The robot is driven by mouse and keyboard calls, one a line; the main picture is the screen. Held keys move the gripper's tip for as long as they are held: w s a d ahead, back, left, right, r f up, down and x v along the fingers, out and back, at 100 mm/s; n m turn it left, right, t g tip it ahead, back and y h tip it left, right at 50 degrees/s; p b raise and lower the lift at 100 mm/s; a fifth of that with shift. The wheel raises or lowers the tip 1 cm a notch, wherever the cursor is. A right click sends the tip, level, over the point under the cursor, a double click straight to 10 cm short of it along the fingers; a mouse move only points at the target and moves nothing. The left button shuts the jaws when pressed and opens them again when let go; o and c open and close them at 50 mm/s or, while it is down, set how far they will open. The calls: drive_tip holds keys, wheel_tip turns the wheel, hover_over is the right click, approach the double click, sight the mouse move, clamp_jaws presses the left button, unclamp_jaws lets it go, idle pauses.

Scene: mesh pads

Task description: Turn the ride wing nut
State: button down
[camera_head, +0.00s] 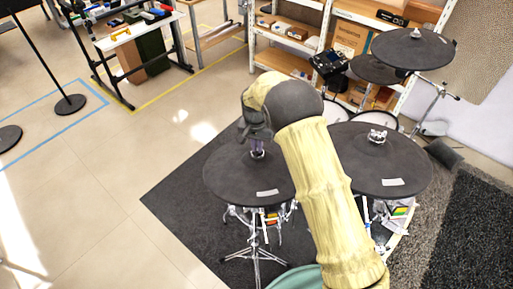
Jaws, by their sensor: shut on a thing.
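A wing nut (257,154) sits at the centre of the round black cymbal pad (228,184) at the front left of the electronic drum kit. My gripper (257,147) points down from above onto this nut and is shut on it. The fingers and my arm's dark wrist hide most of the nut, so its angle cannot be told. The pad lies nearly level on a chrome stand (256,255). My arm, in a pale yellow sleeve, reaches up from the bottom and covers the pad's right edge.
A second large black pad (400,170) with its own chrome nut (377,136) is close to the right of my arm. Two higher pads (413,52) (376,70) stand behind at the right. Shelves (290,45) line the back. The floor at left is mostly clear.

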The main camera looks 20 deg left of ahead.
drive_tip(key=m, duration=0.5)
drive_tip(key=shift+s+a+f+m, duration=0.1)
drive_tip(key=shift+a+m, duration=0.1)
drive_tip(key=shift+m, duration=0.1)
drive_tip(key=m+h, duration=0.1)
drive_tip(key=m, duration=0.4)
drive_tip(key=shift+m+g, duration=0.3)
drive_tip(key=c, duration=1.5)
unclamp_jaws()
drive_tip(key=shift+c, duration=0.2)
wheel_tip(320, 180, up, 18)
drive_tip(key=a+b, duration=0.2)
drive_tip(key=b, duration=0.1)
drive_tip(key=shift+w+a+f, duration=0.15)
drive_tip(key=shift+w+f, duration=0.1)
drive_tip(key=shift+w, duration=0.1)
